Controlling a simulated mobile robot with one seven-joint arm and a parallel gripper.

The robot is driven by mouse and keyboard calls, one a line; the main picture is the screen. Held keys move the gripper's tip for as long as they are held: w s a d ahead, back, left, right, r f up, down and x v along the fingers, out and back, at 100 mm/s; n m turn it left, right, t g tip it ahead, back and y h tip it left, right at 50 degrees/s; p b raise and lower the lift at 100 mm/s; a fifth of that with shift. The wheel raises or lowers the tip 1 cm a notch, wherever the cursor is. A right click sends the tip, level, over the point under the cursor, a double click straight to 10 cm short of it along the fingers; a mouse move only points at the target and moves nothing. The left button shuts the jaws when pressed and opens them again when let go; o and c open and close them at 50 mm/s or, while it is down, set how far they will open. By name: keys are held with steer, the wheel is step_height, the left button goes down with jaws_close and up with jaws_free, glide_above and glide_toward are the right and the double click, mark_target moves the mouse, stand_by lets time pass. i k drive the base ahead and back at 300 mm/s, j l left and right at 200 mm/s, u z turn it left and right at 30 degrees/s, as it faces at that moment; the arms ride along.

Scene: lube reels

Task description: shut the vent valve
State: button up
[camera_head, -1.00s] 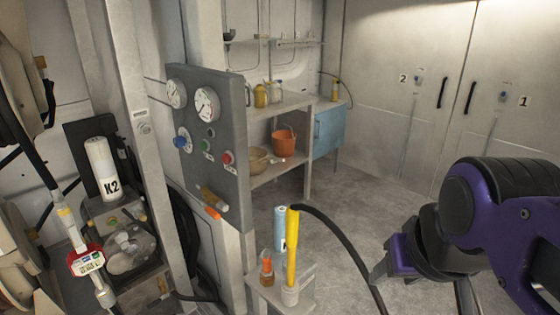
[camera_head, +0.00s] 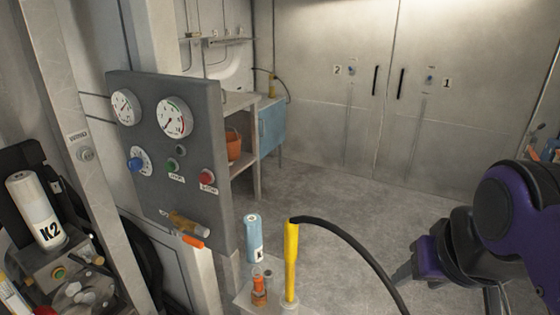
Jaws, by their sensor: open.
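A brass-coloured valve body (camera_head: 182,222) with an orange lever (camera_head: 192,241) sits low on the grey gauge panel (camera_head: 150,190). It may be the vent valve; its label is too small to read. The lever slants down to the right. A blue knob (camera_head: 136,165) on a white dial is higher on the same panel. My gripper (camera_head: 403,274), purple and black, is at the lower right, open and well apart from the panel. Nothing shows between its jaws, though one finger is largely hidden.
A small stand (camera_head: 262,298) before the panel holds a yellow-handled hose nozzle (camera_head: 291,262), an orange bottle (camera_head: 259,288) and a blue cylinder (camera_head: 253,238). The black hose (camera_head: 355,248) arcs between panel and gripper. A K2 canister (camera_head: 36,212) stands left. The floor towards the doors is clear.

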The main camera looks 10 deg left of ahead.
mark_target(187, 239)
steer(key=j+z, duration=0.2)
steer(key=j, duration=0.2)
steer(key=k+j+z, duration=0.2)
steer(key=j, duration=0.2)
steer(key=k+j, duration=0.1)
steer(key=j, duration=0.3)
steer(key=k+j+z, duration=0.15)
steer(key=j, duration=0.7)
steer(key=k+j+z, duration=0.1)
steer(key=j, duration=0.3)
steer(key=k, duration=0.1)
